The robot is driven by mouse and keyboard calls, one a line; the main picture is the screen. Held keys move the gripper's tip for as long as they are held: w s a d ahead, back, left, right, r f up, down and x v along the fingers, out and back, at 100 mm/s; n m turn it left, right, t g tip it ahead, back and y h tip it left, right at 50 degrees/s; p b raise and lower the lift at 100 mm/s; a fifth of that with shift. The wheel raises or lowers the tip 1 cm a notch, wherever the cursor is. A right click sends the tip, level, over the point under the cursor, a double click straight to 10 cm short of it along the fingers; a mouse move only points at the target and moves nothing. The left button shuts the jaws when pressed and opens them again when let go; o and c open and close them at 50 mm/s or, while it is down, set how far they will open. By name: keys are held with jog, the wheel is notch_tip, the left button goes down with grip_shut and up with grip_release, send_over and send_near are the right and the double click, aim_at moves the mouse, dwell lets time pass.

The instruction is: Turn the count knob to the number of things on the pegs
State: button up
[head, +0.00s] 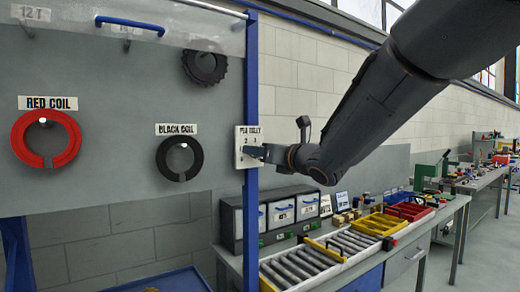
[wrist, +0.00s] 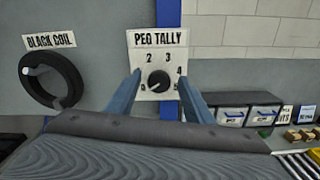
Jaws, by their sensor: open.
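The PEG TALLY plate (wrist: 172,42) carries a round black count knob (wrist: 158,80). Numbers 2, 3 and 4 are readable; lower ones are small or partly hidden. The knob's pale mark seems to point lower left. My gripper (wrist: 158,76) is open, its two blue fingers either side of the knob; contact cannot be told. In the head view my gripper (head: 259,152) is at the plate (head: 241,148), hiding the knob. A red coil (head: 18,139), a black coil (head: 162,158) and a dark toothed gear (head: 205,67) hang on the grey board (head: 105,100).
A clear panel (head: 200,20) with a blue handle crosses the board's top, near a 12 T label (head: 30,12). A blue post (head: 251,90) stands behind the plate. Below right, a bench holds drawers (head: 282,212), a roller tray (head: 310,262) and coloured bins (head: 378,223).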

jog(key=shift+w+a, duration=0.2)
jog(key=shift+w, duration=0.05)
jog(key=c, duration=0.9)
jog(key=shift+d, duration=0.15)
jog(key=shift+c, duration=0.7)
